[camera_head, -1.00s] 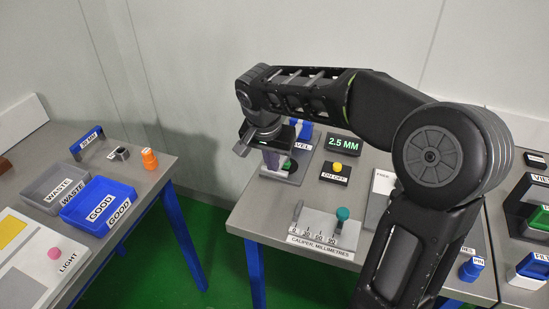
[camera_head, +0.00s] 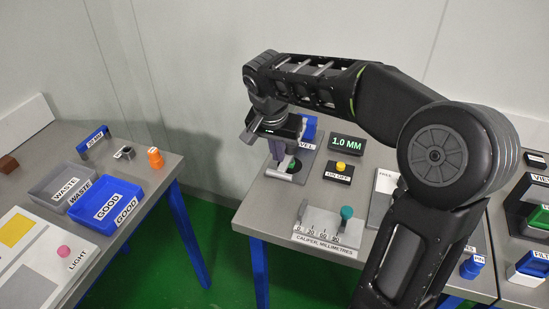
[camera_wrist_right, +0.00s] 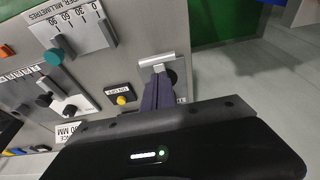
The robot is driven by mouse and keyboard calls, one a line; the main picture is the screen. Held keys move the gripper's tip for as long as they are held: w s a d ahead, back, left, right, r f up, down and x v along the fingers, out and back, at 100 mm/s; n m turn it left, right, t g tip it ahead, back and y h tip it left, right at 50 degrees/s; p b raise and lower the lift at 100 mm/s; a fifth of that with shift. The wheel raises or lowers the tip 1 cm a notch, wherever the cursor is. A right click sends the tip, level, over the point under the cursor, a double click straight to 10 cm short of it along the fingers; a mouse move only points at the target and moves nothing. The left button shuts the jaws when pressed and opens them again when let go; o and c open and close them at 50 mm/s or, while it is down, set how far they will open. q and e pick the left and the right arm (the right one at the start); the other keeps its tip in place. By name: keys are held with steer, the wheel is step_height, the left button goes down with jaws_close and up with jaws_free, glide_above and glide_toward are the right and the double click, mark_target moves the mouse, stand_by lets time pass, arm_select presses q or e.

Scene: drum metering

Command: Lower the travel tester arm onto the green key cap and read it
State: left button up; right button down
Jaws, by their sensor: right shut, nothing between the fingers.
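The travel tester's grey plate (camera_head: 309,162) stands at the back left of the middle table, with its blue block (camera_head: 309,128) behind. The green key cap (camera_head: 292,163) shows only as a sliver beside my gripper. My right gripper (camera_head: 277,160) points down over the tester, its purple-grey fingers shut and empty. In the right wrist view the fingers (camera_wrist_right: 158,92) reach a light grey bar (camera_wrist_right: 157,60), seemingly the tester arm; I cannot tell whether they touch. The display (camera_head: 345,146) reads 1.0 MM. My left gripper is out of view.
A yellow on/off button (camera_head: 341,166) sits right of the tester. A caliper stand (camera_head: 325,230) with a teal knob is nearer the table's front edge. The left table holds a blue GOOD tray (camera_head: 106,203) and a grey WASTE tray (camera_head: 62,184). A gap separates the tables.

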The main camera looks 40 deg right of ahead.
steer(key=s+a+r, duration=0.3)
steer(key=a+r, duration=0.1)
steer(key=r, duration=0.3)
steer(key=shift+a+r+b, duration=0.15)
steer(key=shift+r+b, duration=0.15)
steer(key=shift+b, duration=0.05)
stand_by(0.4)
